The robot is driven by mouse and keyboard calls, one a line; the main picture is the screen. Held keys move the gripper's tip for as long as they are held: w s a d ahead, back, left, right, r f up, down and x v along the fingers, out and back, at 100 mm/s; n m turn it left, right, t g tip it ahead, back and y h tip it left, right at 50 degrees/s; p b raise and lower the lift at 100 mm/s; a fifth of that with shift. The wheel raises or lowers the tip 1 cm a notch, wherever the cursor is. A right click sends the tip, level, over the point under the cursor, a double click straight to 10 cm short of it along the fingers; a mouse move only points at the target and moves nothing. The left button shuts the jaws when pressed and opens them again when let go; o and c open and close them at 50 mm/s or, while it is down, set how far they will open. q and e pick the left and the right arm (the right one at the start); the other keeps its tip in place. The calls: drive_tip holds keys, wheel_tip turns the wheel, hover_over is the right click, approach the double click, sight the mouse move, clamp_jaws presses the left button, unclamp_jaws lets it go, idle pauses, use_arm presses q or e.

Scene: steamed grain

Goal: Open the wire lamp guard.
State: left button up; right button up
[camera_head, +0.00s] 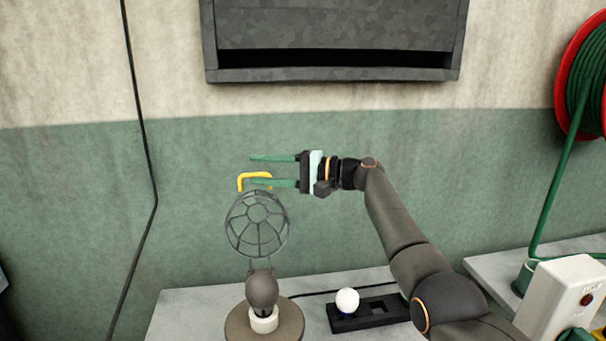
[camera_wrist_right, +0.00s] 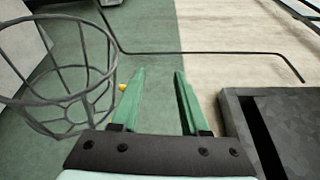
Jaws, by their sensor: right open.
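The wire lamp guard (camera_head: 257,225) is a grey round cage. In the head view it appears above the dark bulb (camera_head: 262,289), which shows uncovered below it. A bent yellow handle (camera_head: 254,175) shows at the cage's top. My right gripper (camera_head: 251,170) is open and empty, with green fingers pointing left. Its lower finger overlaps the handle; I cannot tell whether they touch. In the right wrist view, the cage (camera_wrist_right: 62,75) is left of the open fingers (camera_wrist_right: 158,75), and a bit of yellow (camera_wrist_right: 122,87) shows beside the left finger. My left gripper is out of view.
The lamp's round brown base (camera_head: 235,325) stands on a grey bench (camera_head: 180,310). A white bulb (camera_head: 347,301) sits in a black tray (camera_head: 343,324) to its right. A grey metal hood (camera_head: 335,30) hangs on the wall above. A white box (camera_head: 565,295) stands at right.

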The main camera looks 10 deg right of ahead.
drive_tip(key=b+v, duration=0.1)
drive_tip(key=v, duration=0.9)
drive_tip(key=shift+s+b, duration=0.15)
drive_tip(key=shift+b, duration=0.2)
drive_tip(key=shift+c, duration=0.4)
